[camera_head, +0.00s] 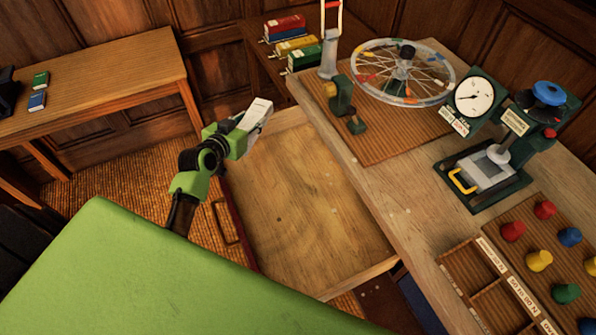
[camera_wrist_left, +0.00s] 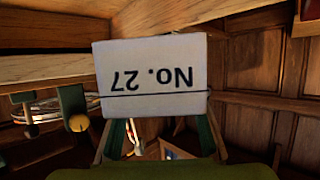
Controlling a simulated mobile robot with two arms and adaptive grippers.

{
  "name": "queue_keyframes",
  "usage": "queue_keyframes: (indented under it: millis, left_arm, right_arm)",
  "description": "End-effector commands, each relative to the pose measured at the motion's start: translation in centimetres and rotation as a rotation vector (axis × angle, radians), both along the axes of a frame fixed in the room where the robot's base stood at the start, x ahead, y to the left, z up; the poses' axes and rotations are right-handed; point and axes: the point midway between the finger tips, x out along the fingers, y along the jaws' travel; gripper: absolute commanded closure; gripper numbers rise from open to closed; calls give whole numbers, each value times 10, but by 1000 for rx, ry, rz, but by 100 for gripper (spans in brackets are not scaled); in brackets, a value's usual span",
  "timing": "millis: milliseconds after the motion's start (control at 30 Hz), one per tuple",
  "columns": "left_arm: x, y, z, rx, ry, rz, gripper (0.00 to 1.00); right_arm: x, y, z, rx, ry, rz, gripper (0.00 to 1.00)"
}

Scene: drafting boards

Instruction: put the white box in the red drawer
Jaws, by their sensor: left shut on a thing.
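My left gripper (camera_head: 240,132) is shut on the white box (camera_head: 258,112) over the far left corner of the open drawer. The box is tilted in the head view. In the left wrist view the box (camera_wrist_left: 152,78) fills the middle, with "No. 27" upside down on its face. The red drawer (camera_head: 305,210) is pulled out from under the bench; its inside is bare wood and looks empty. Its dark red front with a handle shows on the left side. The box appears above the drawer rim; its exact height is hard to tell. My right gripper is not in view.
The bench (camera_head: 395,215) to the right carries a spoked wheel (camera_head: 403,72), a dial gauge (camera_head: 474,97), a dark green press (camera_head: 486,178) and coloured knobs on a board (camera_head: 540,260). A wooden table (camera_head: 95,85) stands back left. Several coloured boxes lie at the back.

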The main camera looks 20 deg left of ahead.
Motion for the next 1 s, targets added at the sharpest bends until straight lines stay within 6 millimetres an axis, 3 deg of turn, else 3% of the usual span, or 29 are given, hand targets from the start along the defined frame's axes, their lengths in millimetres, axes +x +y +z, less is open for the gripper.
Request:
queue_keyframes:
  millis: [200, 400, 767, 1000]
  left_arm:
    - [4, -57, -20, -9, 0, -2, 90]
    - [7, -91, -58, -1, 2, -3, 90]
    - [8, -116, -89, -2, 1, -2, 90]
    - [8, -114, -117, 3, 0, -3, 90]
  right_arm:
    - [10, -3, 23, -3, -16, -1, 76]
    - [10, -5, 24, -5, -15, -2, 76]
    - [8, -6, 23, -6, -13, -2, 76]
    - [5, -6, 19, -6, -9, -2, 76]
